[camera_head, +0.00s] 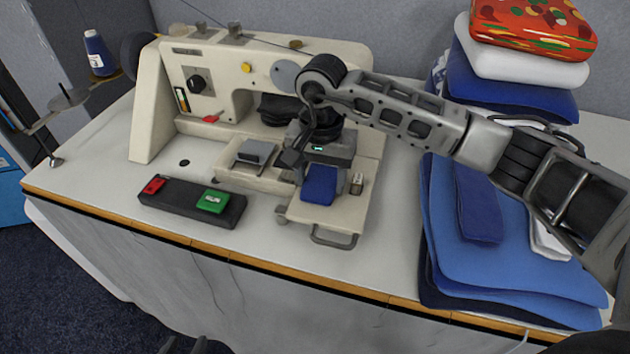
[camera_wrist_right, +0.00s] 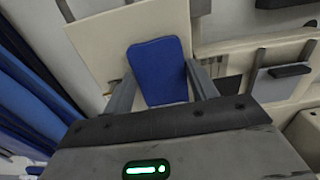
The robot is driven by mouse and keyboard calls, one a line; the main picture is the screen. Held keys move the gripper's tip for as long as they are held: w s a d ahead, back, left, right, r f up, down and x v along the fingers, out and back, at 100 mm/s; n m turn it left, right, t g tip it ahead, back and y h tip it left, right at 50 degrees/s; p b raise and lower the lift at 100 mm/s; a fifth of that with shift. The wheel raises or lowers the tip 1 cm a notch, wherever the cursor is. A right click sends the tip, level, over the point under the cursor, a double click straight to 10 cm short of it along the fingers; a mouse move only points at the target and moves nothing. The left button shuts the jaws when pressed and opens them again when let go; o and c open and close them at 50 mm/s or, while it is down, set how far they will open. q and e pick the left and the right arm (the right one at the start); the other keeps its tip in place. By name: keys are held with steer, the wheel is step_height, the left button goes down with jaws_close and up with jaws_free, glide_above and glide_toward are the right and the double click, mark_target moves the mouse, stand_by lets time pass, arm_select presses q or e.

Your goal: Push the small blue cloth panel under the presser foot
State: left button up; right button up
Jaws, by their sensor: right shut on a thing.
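The small blue cloth panel (camera_head: 319,186) lies on the cream work plate (camera_head: 328,214) at the sewing machine's right end. My right gripper (camera_head: 322,178) points down over the panel, one finger on each side, and is shut on it. In the right wrist view the panel (camera_wrist_right: 158,72) shows between the two grey fingers (camera_wrist_right: 160,90). The cream sewing machine (camera_head: 150,95) stands behind. The presser foot cannot be made out clearly; my right arm covers part of the machine. A dark tip of my left gripper (camera_head: 190,346) shows at the bottom edge; its jaws are unclear.
A grey block (camera_head: 257,152) sits on the machine bed left of my right gripper. A black control box (camera_head: 192,203) with red and green buttons lies in front. Folded blue cloths (camera_head: 480,265) lie right. A cushion stack (camera_head: 525,70) stands at the back right.

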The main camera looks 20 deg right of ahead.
arm_select(q)
steer(key=shift+w+r, duration=0.15)
arm_select(e)
steer(key=shift+w+d, duration=0.15)
steer(key=o, duration=1.1)
steer(key=shift+r, duration=0.55)
arm_select(q)
steer(key=shift+d+f+b, duration=0.1)
steer(key=shift+f+b, duration=0.25)
steer(key=shift+b, duration=0.35)
arm_select(e)
step_height(320, 180, up, 15)
steer(key=shift+f, duration=0.1)
